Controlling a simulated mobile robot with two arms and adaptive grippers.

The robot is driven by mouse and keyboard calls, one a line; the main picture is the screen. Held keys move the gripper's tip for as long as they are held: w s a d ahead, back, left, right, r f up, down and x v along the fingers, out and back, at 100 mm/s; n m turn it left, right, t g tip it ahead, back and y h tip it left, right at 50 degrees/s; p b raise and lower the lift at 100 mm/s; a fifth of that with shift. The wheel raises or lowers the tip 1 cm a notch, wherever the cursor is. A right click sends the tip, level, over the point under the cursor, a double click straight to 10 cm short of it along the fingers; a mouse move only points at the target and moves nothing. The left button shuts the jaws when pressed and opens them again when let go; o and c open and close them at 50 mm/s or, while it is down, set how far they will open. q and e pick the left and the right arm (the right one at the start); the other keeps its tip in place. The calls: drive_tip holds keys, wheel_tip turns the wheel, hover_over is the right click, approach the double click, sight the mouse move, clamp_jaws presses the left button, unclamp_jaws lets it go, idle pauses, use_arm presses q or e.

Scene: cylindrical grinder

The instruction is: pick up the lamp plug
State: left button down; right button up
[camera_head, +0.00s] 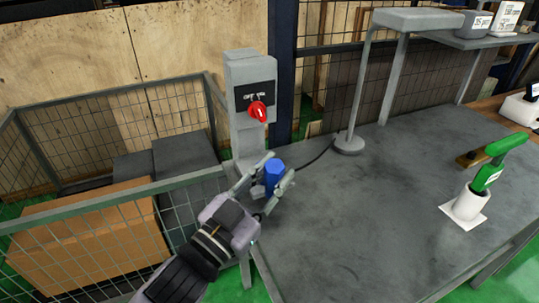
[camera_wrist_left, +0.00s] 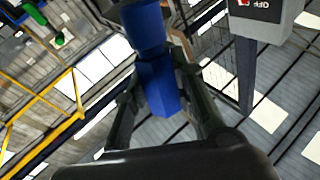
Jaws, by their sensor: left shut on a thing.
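In the left wrist view the blue plug (camera_wrist_left: 157,82) stands lengthwise between the two dark fingers. A dark cord runs from near the plug to the grey lamp (camera_head: 350,142) standing on the table. Whether the plug touches the table is hidden. My right gripper is in no view.
A grey post with a red switch (camera_head: 258,111) stands just behind the gripper. A wire-mesh cage (camera_head: 110,203) with boxes is at the left. A green-handled tool (camera_head: 497,165) stands in a white holder (camera_head: 467,204) at the right. The middle of the table (camera_head: 365,210) is clear.

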use_arm(q)
drive_tip(key=s+r+n+g+y+p, duration=0.1)
drive_tip(key=s+r+n+y+p, duration=0.1)
drive_tip(key=s+p, duration=0.6)
drive_tip(key=shift+s+d+n+g+p, duration=0.3)
drive_tip(key=shift+p, duration=0.55)
